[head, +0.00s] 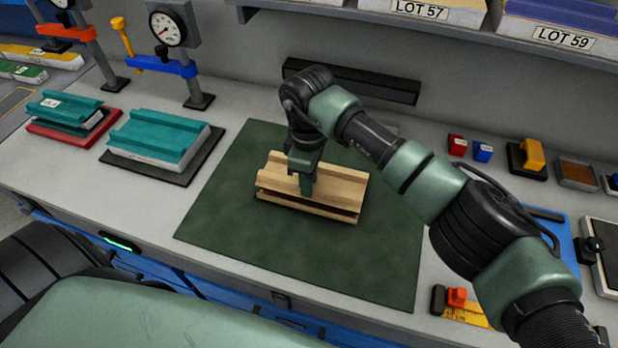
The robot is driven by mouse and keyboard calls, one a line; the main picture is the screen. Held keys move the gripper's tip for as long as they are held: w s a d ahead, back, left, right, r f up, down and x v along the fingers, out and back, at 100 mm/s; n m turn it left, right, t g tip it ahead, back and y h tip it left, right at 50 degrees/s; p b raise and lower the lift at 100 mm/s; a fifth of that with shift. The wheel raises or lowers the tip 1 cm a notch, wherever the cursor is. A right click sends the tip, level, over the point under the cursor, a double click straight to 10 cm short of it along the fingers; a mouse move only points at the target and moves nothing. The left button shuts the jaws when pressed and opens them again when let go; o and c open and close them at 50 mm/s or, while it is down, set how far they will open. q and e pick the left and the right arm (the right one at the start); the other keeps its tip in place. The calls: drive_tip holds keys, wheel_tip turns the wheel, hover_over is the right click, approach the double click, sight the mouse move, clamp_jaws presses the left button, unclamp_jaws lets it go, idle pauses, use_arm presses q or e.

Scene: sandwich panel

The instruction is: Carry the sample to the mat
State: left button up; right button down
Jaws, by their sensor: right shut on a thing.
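The sample (335,188) is a tan, wood-coloured sandwich piece with a ridged top, a dark middle layer and a tan lower layer. It is over the middle of the dark green mat (300,262), lying level. I cannot tell for sure whether its underside touches the mat. My right gripper (307,186) comes down from above and is shut on the sample near its middle, hiding part of its top. My left gripper is not in view.
Teal-topped samples stand at left on a black pad (205,160) and a red pad (45,134), near dial gauges (170,28). A black bar (390,88) lies behind the mat. Small red and blue blocks (482,151) and a yellow-topped block (532,154) stand right.

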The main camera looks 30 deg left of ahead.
drive_tip(key=shift+s+a+f, duration=0.35)
drive_tip(key=shift+s+a, duration=0.05)
drive_tip(key=shift+s, duration=0.2)
drive_tip(key=c, duration=1.2)
unclamp_jaws()
drive_tip(key=shift+o, duration=0.2)
drive_tip(key=r+p, duration=0.1)
drive_tip(key=r, duration=0.1)
drive_tip(key=r+p, duration=0.1)
drive_tip(key=r, duration=0.1)
drive_tip(key=r+p, duration=0.2)
drive_tip(key=shift+w, duration=0.35)
drive_tip(key=r, duration=0.1)
drive_tip(key=d+p, duration=0.1)
drive_tip(key=r+p, duration=0.1)
drive_tip(key=shift+w+d+r, duration=0.15)
drive_tip(key=shift+w+r, duration=0.15)
drive_tip(key=w+d+p, duration=0.2)
drive_tip(key=d+p, duration=0.2)
drive_tip(key=d, duration=1)
drive_tip(key=w+d+f+p, duration=0.1)
drive_tip(key=w+d+p, duration=0.2)
drive_tip(key=d, duration=1.1)
drive_tip(key=shift+w+d+f+p, duration=0.2)
drive_tip(key=shift+w+d+p, duration=0.2)
drive_tip(key=shift+p, duration=0.1)
drive_tip(key=shift+s, duration=0.1)
